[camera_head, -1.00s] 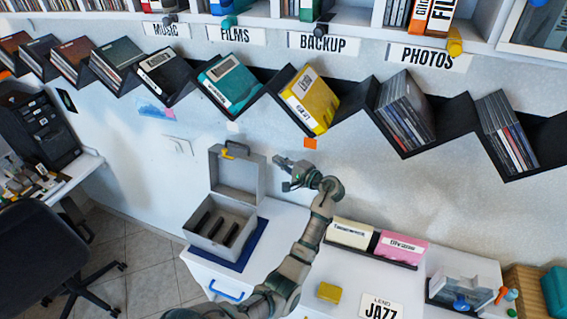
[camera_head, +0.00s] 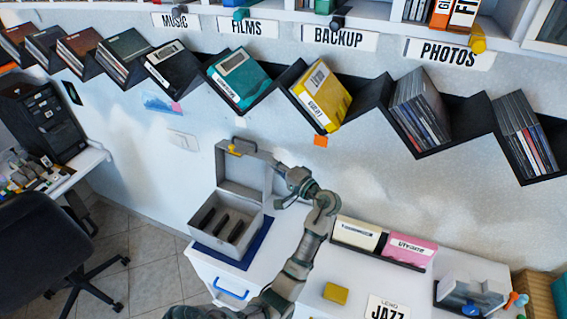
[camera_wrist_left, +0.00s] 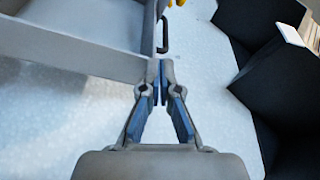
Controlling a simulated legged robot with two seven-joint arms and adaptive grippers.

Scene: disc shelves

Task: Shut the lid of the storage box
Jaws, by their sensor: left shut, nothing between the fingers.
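The grey storage box (camera_head: 246,233) stands on a dark blue mat (camera_head: 258,248) on the white cabinet. Its lid (camera_head: 240,176) is open and stands upright at the back, with a yellow latch (camera_head: 235,150) on its top edge. Dark slots show inside the box. My left gripper (camera_head: 281,170) is beside the lid's right edge, its fingers shut and empty. In the left wrist view the closed fingertips (camera_wrist_left: 157,66) are right by the edge of the grey lid (camera_wrist_left: 75,50); I cannot tell whether they touch. My right gripper is not in view.
A white and a pink file box (camera_head: 408,250) stand right of my arm. A yellow block (camera_head: 335,293) and a JAZZ card (camera_head: 386,307) lie in front. The black zigzag shelf (camera_head: 370,103) with discs hangs above. A chair (camera_head: 42,248) stands at left.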

